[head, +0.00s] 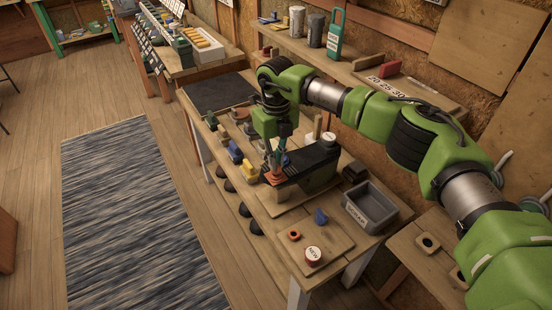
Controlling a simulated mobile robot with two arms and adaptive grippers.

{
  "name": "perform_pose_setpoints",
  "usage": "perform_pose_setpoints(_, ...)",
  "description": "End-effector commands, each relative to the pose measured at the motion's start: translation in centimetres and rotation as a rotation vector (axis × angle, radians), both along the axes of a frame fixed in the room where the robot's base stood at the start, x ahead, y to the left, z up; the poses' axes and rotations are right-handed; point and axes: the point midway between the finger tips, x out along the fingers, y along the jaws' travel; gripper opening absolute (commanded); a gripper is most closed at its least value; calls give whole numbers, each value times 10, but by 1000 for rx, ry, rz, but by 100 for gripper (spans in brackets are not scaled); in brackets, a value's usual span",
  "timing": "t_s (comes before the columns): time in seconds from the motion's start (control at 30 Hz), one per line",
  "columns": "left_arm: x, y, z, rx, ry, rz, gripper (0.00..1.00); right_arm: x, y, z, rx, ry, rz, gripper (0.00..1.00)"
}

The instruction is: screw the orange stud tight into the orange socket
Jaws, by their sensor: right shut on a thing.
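My right gripper (276,165) reaches down over the workbench, shut, with its fingertips just above an orange round piece (275,178). This piece sits at the left end of a dark block-like fixture (318,157). The gripper hides most of what it holds; the held thing appears to be the orange stud, but stud and socket cannot be told apart here. A smaller orange piece with a dark hole (294,234) lies on a wooden board near the bench's front. My left gripper is not in view.
A red-and-white round piece marked NEW (313,254) and a blue piece (321,216) are on the front board. A grey labelled bin (370,206) stands right of it. Coloured parts (235,152) line the left edge. A shelf (345,66) runs behind.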

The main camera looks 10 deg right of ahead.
Motion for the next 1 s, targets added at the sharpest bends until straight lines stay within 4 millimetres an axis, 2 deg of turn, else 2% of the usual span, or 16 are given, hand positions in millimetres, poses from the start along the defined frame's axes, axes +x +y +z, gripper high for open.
perform_pose_setpoints(0.5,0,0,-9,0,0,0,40,0,0,-14,0,0,0,0)
perform_pose_setpoints(0.83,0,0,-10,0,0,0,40,0,0,-16,0,1,0,0)
perform_pose_setpoints(0.9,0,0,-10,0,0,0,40,-1,0,-16,-1,2,1,23)
perform_pose_setpoints(0.93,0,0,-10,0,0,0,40,-1,0,-16,0,1,1,27)
perform_pose_setpoints(1.0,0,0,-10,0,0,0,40,0,0,-16,0,1,0,27)
